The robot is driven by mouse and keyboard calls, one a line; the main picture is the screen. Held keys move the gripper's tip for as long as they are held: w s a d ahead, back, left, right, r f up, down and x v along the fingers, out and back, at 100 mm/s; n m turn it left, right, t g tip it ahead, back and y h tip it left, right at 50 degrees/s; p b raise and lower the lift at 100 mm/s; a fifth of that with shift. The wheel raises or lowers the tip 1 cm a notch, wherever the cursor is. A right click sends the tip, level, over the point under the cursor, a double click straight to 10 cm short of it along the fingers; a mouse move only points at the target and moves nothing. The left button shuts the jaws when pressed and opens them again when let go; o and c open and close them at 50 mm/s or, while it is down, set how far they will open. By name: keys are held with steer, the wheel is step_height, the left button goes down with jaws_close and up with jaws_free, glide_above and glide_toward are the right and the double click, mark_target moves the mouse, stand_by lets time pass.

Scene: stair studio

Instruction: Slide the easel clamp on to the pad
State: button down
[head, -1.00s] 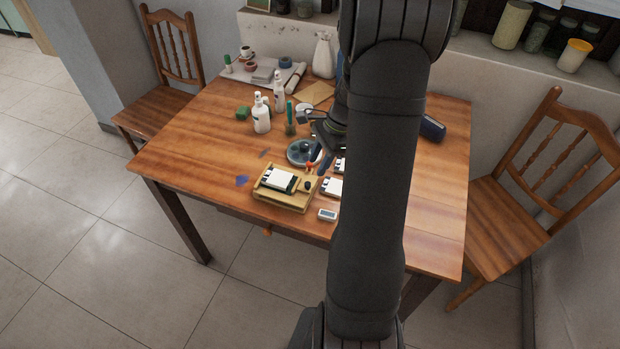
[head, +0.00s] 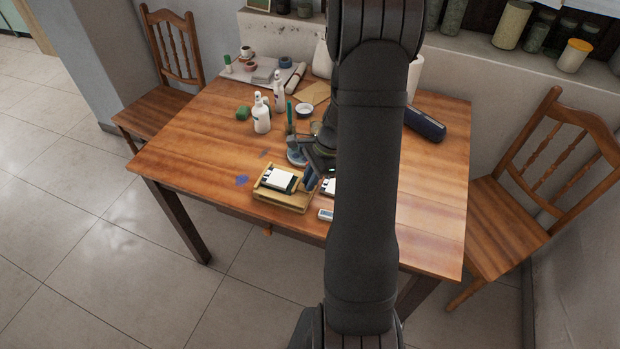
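The pad (head: 279,178) is a white sheet block on a dark backing with black fittings along its far left edge. It lies on a light wooden easel board (head: 277,201) near the table's front edge. My gripper (head: 311,181) is low at the board's right end, just right of the pad, with a bluish finger showing. I cannot see whether its fingers are open or shut, or whether anything is between them. I cannot make out the easel clamp; my gripper covers the right end of the board.
A white card (head: 328,186) and a small white device (head: 326,214) lie right of the board, partly behind my arm. White bottles (head: 261,114), a green block (head: 242,113) and a white bowl (head: 304,110) stand behind. The table's left side is mostly clear.

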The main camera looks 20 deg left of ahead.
steer(key=shift+a, duration=0.9)
steer(key=c, duration=1.4)
jaws_free()
steer(key=shift+o, duration=0.2)
steer(key=v, duration=1.7)
steer(key=shift+r, duration=0.25)
steer(key=shift+f, duration=0.1)
steer(key=x, duration=1.7)
steer(key=shift+f, duration=0.25)
steer(key=shift+d+r, duration=0.1)
steer(key=shift+d, duration=0.3)
